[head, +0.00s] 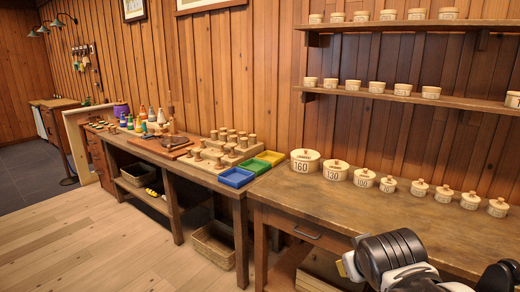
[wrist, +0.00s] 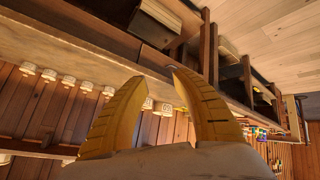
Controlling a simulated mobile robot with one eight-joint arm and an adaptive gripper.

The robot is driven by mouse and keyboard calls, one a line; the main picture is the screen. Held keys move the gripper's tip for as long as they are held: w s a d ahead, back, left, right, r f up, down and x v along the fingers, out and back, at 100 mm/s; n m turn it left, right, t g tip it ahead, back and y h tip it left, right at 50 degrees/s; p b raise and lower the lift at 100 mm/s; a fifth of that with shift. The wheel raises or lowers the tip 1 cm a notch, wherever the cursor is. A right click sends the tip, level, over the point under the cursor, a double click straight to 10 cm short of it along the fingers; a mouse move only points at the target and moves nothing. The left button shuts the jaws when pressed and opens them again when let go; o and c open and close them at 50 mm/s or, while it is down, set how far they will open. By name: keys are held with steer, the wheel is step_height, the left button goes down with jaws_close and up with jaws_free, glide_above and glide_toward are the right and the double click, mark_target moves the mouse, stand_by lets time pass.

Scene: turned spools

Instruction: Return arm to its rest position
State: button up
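My gripper (wrist: 156,76) shows in the wrist view as two curved yellow fingers with their tips apart and nothing held between them. Only background lies in the gap. In the head view my black and white arm (head: 392,257) is at the bottom right, in front of the near workbench. A small yellow piece shows at its left side, and the rest of the arm is cut off by the picture's lower edge.
The near workbench (head: 370,212) carries a row of lidded pale pots, the largest (head: 305,161) marked 160. Two wall shelves (head: 410,98) hold more pots. A farther bench holds spools, blue (head: 237,177), green and yellow trays. The wooden floor (head: 110,250) at left is clear.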

steer(key=s+a+f+m+g+y, duration=0.1)
steer(key=s+a+f+m+y, duration=0.1)
steer(key=s, duration=1)
steer(key=shift+s+a+f, duration=0.3)
steer(key=shift+s+a, duration=0.05)
steer(key=shift+a, duration=0.05)
